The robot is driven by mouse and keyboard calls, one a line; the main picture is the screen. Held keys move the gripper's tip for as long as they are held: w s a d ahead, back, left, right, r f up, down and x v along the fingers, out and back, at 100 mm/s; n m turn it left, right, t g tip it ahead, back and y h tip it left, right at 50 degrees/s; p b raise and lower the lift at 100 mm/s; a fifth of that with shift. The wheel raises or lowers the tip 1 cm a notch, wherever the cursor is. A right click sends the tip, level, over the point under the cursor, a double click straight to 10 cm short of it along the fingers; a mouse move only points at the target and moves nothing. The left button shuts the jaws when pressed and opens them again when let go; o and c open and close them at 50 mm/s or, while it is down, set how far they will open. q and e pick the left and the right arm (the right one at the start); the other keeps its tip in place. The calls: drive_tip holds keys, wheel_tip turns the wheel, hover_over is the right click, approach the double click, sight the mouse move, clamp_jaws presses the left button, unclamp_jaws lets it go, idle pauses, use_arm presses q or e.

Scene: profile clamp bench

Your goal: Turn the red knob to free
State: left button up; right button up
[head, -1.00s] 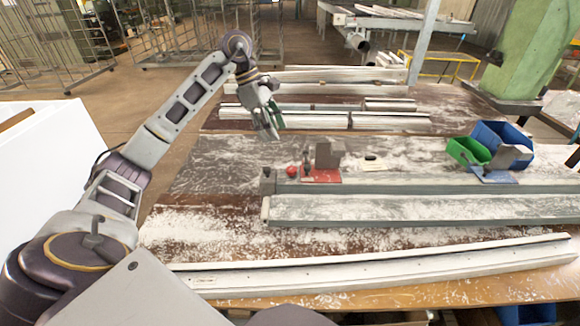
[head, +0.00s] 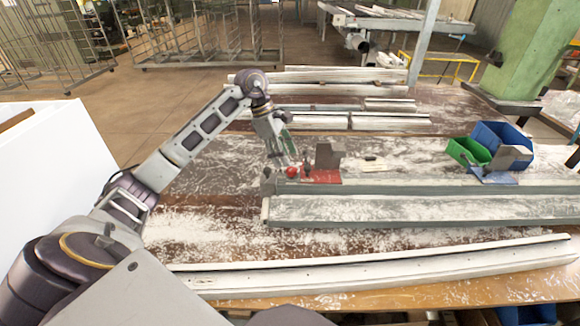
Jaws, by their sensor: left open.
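The red knob (head: 292,172) is a small round red ball at the left end of the clamp, beside its red base plate (head: 326,176). A grey block (head: 329,155) stands on that plate. My left gripper (head: 283,160) points down just above and slightly left of the knob, with its fingers open. It is close to the knob; I cannot tell whether a finger touches it. My right gripper is not in view.
A long grey profile (head: 420,208) lies in front of the clamp. A green bin (head: 466,152) and a blue bin (head: 503,138) stand at the right. Several white profiles (head: 330,118) lie at the back. A white profile (head: 380,265) runs along the front edge.

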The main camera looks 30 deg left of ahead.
sight(291, 169)
use_arm(q)
drive_tip(key=x, duration=0.4)
drive_tip(key=shift+d, duration=0.1)
drive_tip(key=shift+w+d+f, duration=0.1)
drive_tip(key=shift+d+f, duration=0.05)
drive_tip(key=shift+f, duration=0.3)
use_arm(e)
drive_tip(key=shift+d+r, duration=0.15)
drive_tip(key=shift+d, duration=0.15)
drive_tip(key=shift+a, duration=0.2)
use_arm(q)
drive_tip(key=c, duration=1)
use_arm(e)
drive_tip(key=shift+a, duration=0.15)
